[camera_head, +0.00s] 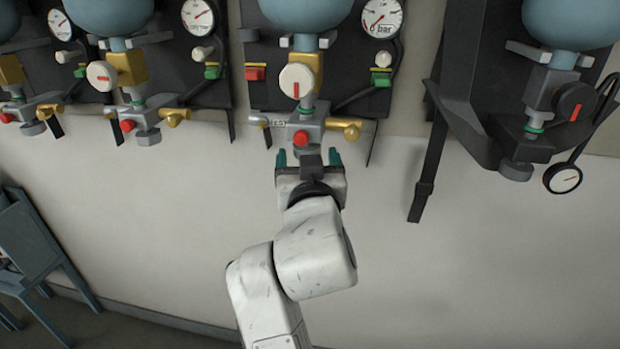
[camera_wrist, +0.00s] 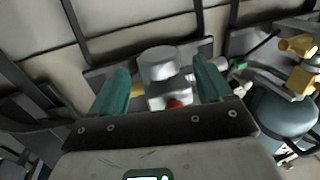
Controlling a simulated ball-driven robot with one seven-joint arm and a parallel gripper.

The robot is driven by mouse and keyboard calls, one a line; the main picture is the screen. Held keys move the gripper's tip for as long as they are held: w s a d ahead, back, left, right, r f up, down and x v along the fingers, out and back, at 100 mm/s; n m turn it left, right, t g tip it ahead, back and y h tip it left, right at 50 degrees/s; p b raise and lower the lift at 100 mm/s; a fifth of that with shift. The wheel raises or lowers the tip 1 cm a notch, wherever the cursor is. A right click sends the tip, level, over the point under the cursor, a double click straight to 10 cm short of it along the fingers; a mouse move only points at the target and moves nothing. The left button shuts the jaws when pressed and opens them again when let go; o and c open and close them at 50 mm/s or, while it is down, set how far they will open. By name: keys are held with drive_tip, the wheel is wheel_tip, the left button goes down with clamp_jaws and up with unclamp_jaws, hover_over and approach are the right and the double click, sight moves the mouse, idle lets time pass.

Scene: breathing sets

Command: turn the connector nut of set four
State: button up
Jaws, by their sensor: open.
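My gripper (camera_head: 308,159) is below the middle breathing set in the head view. Its two teal fingers are spread, with the tips just under that set's grey connector block (camera_head: 312,128) and red button (camera_head: 300,138). In the wrist view my gripper (camera_wrist: 163,80) is open, and a grey round nut (camera_wrist: 158,63) shows between the fingertips with clearance on both sides. The red button (camera_wrist: 174,104) is partly hidden behind the gripper body. I cannot tell whether the fingers are level with the nut in depth. No set number is readable.
A similar set on the left has a white knob (camera_head: 102,76) and its own grey nut (camera_head: 149,138). The set on the right has a black knob (camera_head: 575,101), a hanging gauge (camera_head: 562,178) and a dangling strap (camera_head: 427,180). A chair (camera_head: 32,245) stands lower left. The wall below is clear.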

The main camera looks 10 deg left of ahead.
drive_tip(key=v, duration=0.6)
drive_tip(key=shift+s+b, duration=0.25)
drive_tip(key=shift+b, duration=0.05)
drive_tip(key=shift+d, duration=0.1)
